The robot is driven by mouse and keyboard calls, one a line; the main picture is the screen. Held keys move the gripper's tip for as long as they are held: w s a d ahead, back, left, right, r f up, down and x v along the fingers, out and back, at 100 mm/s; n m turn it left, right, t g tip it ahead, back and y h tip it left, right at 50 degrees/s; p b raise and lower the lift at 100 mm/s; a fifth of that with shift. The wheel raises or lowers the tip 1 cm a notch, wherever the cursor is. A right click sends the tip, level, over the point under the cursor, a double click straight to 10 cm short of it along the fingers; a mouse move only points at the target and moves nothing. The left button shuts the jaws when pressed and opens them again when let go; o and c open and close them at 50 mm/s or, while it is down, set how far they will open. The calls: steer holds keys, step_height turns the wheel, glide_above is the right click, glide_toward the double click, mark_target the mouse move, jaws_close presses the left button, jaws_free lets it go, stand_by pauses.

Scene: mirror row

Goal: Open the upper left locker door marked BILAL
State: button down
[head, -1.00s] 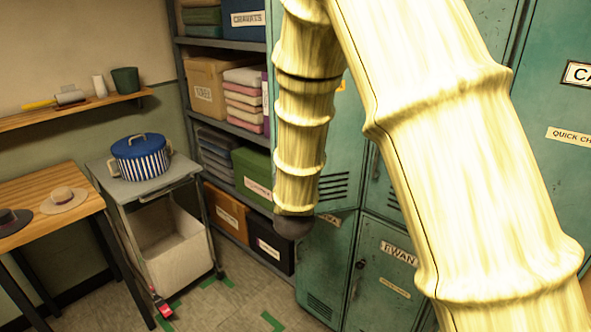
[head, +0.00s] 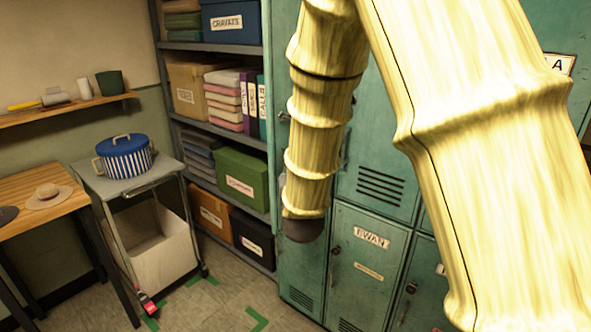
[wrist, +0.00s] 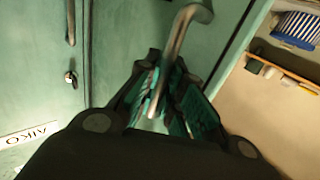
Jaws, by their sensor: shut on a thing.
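My gripper (wrist: 165,105) is shut on a curved grey metal handle (wrist: 180,40) in the wrist view. The handle is on a green locker door (wrist: 130,40), and the wrist picture is upside down. No BILAL mark can be read in either view. In the head view, my pale ribbed arm covers much of the upper left lockers, and my fingers are hidden. A narrow green panel (head: 282,60) shows left of the arm; I cannot tell how far the held door stands open.
Below is the EWAN locker (head: 370,270). A shelf unit with boxes (head: 242,178) stands left of the lockers. A trolley (head: 150,187) carries a striped blue pot (head: 125,155). Floor shows between trolley and lockers.

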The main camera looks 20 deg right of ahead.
stand_by(0.4)
steer(key=c, duration=1.5)
jaws_free()
steer(key=shift+a, duration=0.15)
steer(key=shift+c, duration=0.2)
steer(key=shift+s, duration=0.15)
steer(key=v, duration=0.7)
steer(key=shift+s, duration=0.2)
